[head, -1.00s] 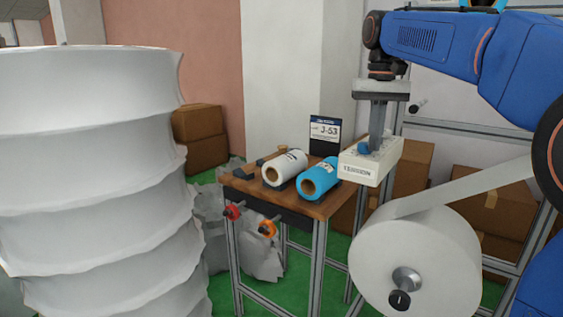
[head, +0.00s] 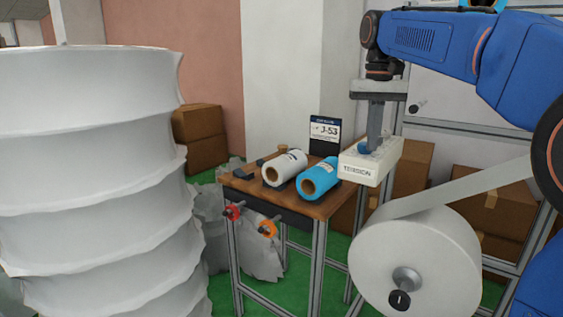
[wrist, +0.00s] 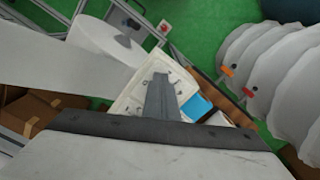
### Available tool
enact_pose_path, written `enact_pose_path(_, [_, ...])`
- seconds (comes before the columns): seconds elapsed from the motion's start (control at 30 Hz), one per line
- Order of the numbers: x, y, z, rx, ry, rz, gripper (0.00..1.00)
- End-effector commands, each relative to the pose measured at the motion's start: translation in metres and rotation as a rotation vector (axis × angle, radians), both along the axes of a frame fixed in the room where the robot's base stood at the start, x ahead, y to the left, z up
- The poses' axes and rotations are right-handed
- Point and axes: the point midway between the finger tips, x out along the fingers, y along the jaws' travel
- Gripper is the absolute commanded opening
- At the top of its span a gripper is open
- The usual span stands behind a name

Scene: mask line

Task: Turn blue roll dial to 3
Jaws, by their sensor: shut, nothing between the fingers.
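The tension box (head: 370,172) is a cream panel with the word TENSION on its front face, at the right of the small wooden table in the head view. The blue dial (head: 363,148) sits on its top face. My gripper (head: 373,146) points down at the box with its fingers shut and empty, right beside or on the dial; I cannot tell whether they touch. In the wrist view the fingers (wrist: 160,83) lie over the box's pale top (wrist: 135,98) and hide the dial, so its setting cannot be read.
A white roll (head: 285,168) and a blue roll (head: 319,178) lie on the wooden table (head: 250,187) beside a J-53 sign (head: 324,131). A large white web roll (head: 425,250) stands front right. Tall white bellows-like folds (head: 90,180) fill the left.

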Motion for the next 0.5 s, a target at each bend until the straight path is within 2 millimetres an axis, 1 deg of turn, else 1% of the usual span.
enact_pose_path(0.5, [0.0,0.013,0.0,0.0,0.001,0.002,0.0])
